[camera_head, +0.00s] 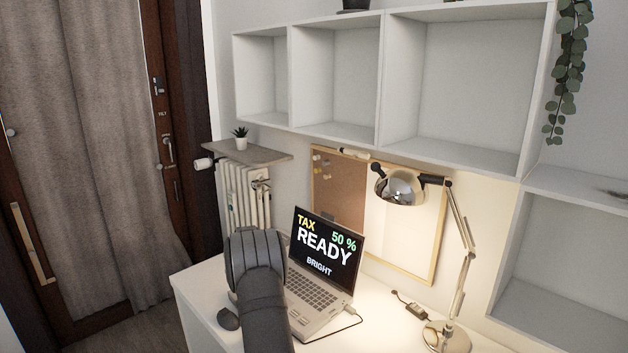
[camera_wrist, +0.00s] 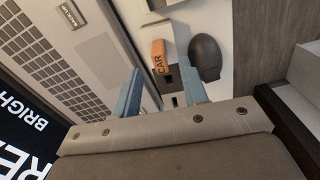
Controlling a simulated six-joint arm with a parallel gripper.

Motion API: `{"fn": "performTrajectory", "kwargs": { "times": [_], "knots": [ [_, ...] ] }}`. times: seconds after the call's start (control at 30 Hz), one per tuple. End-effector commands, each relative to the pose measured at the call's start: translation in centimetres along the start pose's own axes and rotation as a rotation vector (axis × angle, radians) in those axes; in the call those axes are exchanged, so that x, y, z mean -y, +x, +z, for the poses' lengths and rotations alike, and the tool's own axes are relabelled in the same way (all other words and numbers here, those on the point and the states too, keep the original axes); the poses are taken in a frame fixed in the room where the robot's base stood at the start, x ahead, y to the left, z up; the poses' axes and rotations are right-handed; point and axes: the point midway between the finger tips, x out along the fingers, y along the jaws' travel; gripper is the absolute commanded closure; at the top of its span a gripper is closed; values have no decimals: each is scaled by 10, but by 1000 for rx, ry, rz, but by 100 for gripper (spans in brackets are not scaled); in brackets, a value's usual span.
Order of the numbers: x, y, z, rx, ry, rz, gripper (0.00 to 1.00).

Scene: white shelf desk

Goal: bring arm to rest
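My gripper (camera_wrist: 162,88) shows in the wrist view as two blue fingers set apart, with nothing held between them. It points down over the desk, beside the laptop (camera_wrist: 97,52). Past the fingertips lie a small orange item marked "CAR" (camera_wrist: 158,60) and a dark mouse (camera_wrist: 205,58). In the head view my dark grey arm reaches over the front left of the desk (camera_head: 200,287), and it hides the gripper itself. The open laptop (camera_head: 318,250) is right of my arm and the mouse (camera_head: 228,318) is left of it.
A metal desk lamp (camera_head: 400,187) stands at the right of the desk. White wall shelves (camera_head: 455,85) hang above, with a corkboard (camera_head: 338,190) below. A small wooden ledge with a plant (camera_head: 240,140) sits over a radiator (camera_head: 236,195). Open floor (camera_head: 150,330) lies left of the desk.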

Motion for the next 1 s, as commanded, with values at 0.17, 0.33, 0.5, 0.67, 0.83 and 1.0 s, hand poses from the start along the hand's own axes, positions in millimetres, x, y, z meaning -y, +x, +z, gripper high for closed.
{"fn": "performTrajectory", "kwargs": {
  "times": [0.17,0.33,0.5,0.67,0.83,1.0],
  "knots": [
    [0,38,1,3,0,-1,60],
    [0,10,-1,-5,0,2,60],
    [0,-19,0,-2,0,1,60],
    [0,-38,0,-1,0,1,60],
    [0,-46,0,-1,0,0,60],
    [0,-47,0,0,0,0,60]
  ]
}}
